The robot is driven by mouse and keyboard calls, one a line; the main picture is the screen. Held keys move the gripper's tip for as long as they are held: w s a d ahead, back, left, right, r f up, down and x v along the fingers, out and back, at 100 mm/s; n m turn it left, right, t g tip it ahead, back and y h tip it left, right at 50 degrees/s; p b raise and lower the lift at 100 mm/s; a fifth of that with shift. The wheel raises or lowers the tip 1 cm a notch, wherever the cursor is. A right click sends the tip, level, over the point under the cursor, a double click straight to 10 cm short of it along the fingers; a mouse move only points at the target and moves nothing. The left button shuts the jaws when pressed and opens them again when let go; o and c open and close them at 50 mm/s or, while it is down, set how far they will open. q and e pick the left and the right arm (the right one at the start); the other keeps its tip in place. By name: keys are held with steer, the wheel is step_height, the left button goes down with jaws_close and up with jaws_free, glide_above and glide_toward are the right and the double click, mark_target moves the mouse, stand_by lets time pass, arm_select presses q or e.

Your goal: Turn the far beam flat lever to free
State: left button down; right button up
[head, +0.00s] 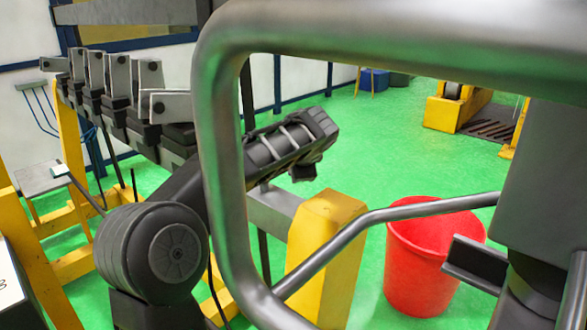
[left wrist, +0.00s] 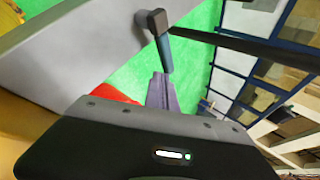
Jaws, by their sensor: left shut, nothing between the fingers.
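My left gripper (left wrist: 162,90) is shut and empty in the left wrist view. Its narrow fingers point up the picture, close below a small lever with a blue-grey handle (left wrist: 164,54) and a dark block-shaped head (left wrist: 157,21). I cannot tell whether they touch. A dark bar (left wrist: 240,43) runs right from that head. A wide grey beam (left wrist: 85,45) lies to the left. In the head view my left arm reaches up and right past a grey beam (head: 272,207); its fingertips and the lever cannot be made out there. The right gripper is not visible.
A thick metal tube frame (head: 222,150) crosses the head view's foreground. A yellow post (head: 325,235) stands right of my left arm, with a red bucket (head: 420,265) beyond. Several grey-and-black blocks (head: 118,78) line up at left. Green floor (head: 420,150) is open behind.

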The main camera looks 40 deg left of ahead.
arm_select(q)
steer(key=v, duration=0.7)
steer(key=shift+s+d+r, duration=0.15)
steer(key=shift+d+r, duration=0.1)
stand_by(0.3)
